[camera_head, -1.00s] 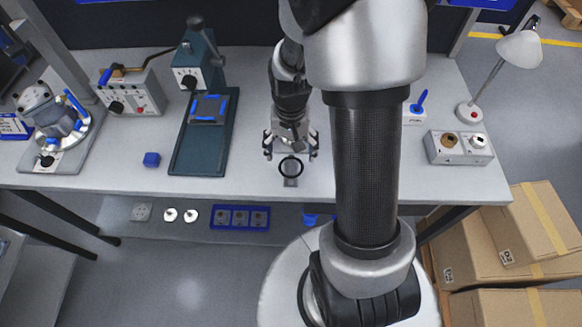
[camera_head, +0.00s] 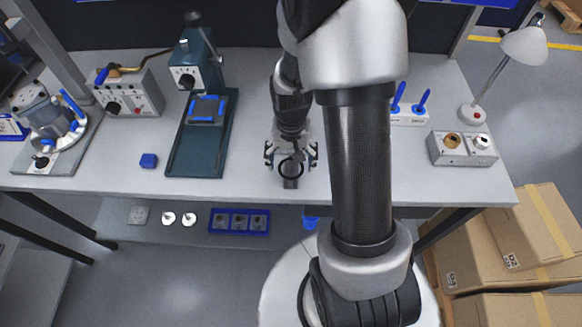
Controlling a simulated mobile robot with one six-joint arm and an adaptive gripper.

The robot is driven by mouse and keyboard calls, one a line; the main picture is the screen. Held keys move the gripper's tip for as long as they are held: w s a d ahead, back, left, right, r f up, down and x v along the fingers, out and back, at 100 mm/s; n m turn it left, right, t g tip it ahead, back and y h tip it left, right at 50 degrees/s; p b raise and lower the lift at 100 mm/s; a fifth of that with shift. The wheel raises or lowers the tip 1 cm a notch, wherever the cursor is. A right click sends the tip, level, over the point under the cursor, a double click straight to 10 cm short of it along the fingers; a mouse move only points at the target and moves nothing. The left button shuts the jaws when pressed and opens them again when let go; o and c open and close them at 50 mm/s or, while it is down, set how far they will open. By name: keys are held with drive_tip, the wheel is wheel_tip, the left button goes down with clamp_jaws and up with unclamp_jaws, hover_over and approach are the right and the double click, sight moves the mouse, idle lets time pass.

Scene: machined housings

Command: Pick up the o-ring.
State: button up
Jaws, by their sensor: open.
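The o-ring (camera_head: 281,175) is a thin black ring near the front edge of the workbench, at the middle of the view. A small grey block or stand (camera_head: 290,184) shows at its front edge. My gripper (camera_head: 291,158) is open, with one finger to the left of the ring and one to the right. The gripper body and wrist hide the back part of the ring. I cannot tell how high the fingers are above the bench, and I see no contact with the ring.
A grey box with two round parts (camera_head: 462,149) and a lamp (camera_head: 472,112) are at the right. The bench (camera_head: 250,150) is clear just left of the gripper.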

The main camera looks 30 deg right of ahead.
drive_tip(key=shift+f, duration=0.1)
drive_tip(key=shift+c, duration=0.2)
drive_tip(key=c, duration=0.9)
